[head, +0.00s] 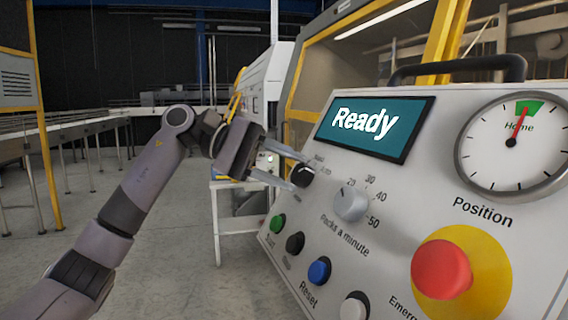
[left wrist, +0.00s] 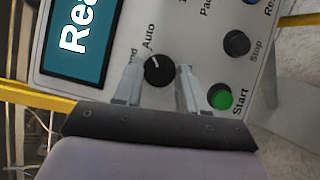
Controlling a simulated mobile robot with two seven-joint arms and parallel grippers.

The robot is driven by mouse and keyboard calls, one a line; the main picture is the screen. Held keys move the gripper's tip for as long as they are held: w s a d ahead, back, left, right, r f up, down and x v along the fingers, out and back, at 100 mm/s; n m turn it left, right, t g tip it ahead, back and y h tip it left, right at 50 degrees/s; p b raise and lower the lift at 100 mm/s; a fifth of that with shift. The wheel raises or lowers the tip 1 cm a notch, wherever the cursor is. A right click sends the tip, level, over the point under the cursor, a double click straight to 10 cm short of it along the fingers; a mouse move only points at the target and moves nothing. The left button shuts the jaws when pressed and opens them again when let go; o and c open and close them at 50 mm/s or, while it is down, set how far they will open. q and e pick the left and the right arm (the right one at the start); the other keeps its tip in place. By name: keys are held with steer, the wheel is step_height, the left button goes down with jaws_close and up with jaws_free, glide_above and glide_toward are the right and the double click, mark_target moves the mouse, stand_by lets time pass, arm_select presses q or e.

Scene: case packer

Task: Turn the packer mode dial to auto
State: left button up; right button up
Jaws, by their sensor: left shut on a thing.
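The black mode dial (head: 303,175) sits at the left of the sloped control panel, left of the grey packs-a-minute knob (head: 350,204). My left gripper (head: 294,176) reaches in from the left and is shut on the dial, one finger on each side. In the left wrist view the dial (left wrist: 158,71) shows between the two fingers of the gripper (left wrist: 160,76). Its short white mark points up and slightly left, on the side of the "Auto" label (left wrist: 149,37). The other position label is partly hidden by the left finger. My right gripper is not in view.
The screen (head: 368,127) reads "Ready". Green start (head: 278,224), black stop (head: 295,243) and blue reset (head: 319,270) buttons sit below the dial. A red emergency button (head: 441,269) and a position gauge (head: 515,141) are at the right. Open floor lies left of the panel.

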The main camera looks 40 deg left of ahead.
arm_select(q)
steer(key=shift+r, duration=0.1)
stand_by(0.3)
steer(key=o, duration=1.1)
steer(key=shift+c, duration=0.2)
steer(key=v, duration=0.7)
steer(key=shift+b, duration=0.45)
steer(key=shift+a, duration=0.1)
